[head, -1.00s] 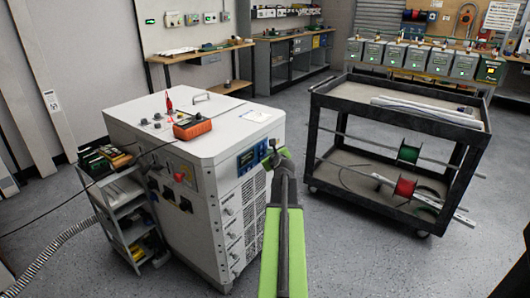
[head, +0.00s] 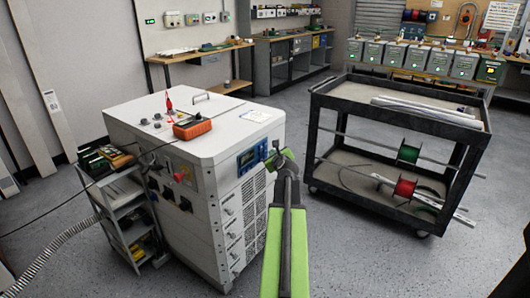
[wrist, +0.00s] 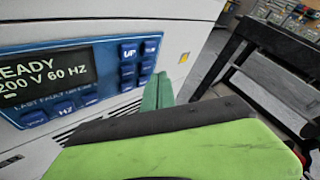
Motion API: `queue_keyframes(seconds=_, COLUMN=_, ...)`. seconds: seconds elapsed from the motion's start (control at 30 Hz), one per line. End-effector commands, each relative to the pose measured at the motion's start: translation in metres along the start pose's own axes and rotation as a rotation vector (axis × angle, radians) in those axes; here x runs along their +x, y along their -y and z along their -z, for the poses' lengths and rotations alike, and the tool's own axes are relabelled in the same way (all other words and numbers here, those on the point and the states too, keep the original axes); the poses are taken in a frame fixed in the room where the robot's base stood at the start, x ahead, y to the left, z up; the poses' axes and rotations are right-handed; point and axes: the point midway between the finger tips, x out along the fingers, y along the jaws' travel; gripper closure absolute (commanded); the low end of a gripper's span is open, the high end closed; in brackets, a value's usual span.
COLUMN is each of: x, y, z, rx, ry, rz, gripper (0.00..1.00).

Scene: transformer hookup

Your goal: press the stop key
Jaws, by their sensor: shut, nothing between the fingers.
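The blue control panel (head: 250,158) is on the front face of the white cabinet, near its upper right corner. In the wrist view the panel (wrist: 75,75) has a dark display reading "READY" and "200 V 60 HZ". Small dark blue keys (wrist: 128,68) stand to the display's right, one marked "UP". More keys (wrist: 66,111) run below it, one marked "HZ". I cannot make out which key is stop. My gripper (head: 274,160) is shut and empty just right of the panel. In the wrist view its green fingertips (wrist: 158,92) are beside the right-hand keys and partly cover the panel's lower right; contact is not clear.
The white cabinet (head: 190,120) carries an orange box (head: 192,129) on top. A small grey shelf cart (head: 125,215) stands at its left. A black trolley (head: 400,105) with cable spools stands at the right. Grey floor lies open between cabinet and trolley.

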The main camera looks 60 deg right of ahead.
Motion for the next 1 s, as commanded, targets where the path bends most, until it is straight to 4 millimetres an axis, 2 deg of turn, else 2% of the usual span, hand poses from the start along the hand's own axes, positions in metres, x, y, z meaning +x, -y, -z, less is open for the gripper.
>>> queue_keyframes(seconds=0.17, x=-0.003, y=0.002, z=0.002, rx=0.000, ry=0.000, rz=0.000, gripper=1.00)
queue_keyframes(seconds=0.6, x=-0.032, y=0.023, z=0.023, rx=0.000, ry=0.000, rz=0.001, gripper=1.00)
queue_keyframes(seconds=1.0, x=-0.035, y=0.025, z=0.025, rx=-0.001, ry=0.000, rz=0.000, gripper=1.00)
